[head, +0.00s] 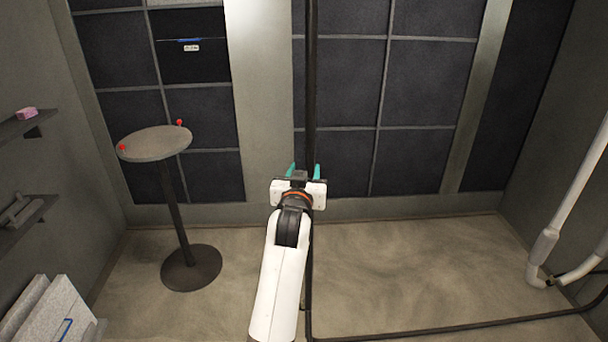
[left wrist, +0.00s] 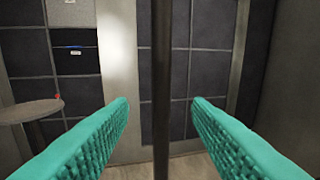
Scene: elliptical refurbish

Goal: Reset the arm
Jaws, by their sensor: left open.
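My left gripper (head: 304,171) is in the middle of the head view, at the end of my white left arm. Its two teal fingers stand apart, and nothing is between them that they touch. In the left wrist view the open fingers (left wrist: 160,112) show at both sides, with a dark vertical pole (left wrist: 161,60) seen between them. I cannot tell how far the pole is from the fingertips. My right gripper is not in either view.
A round table (head: 155,144) with small red items (head: 122,147) at its edge stands at the left. Shelves (head: 25,124) line the left wall, one bearing a pink block (head: 27,113). A white pipe (head: 570,200) is at the right. A dark tube (head: 450,329) crosses the otherwise open floor.

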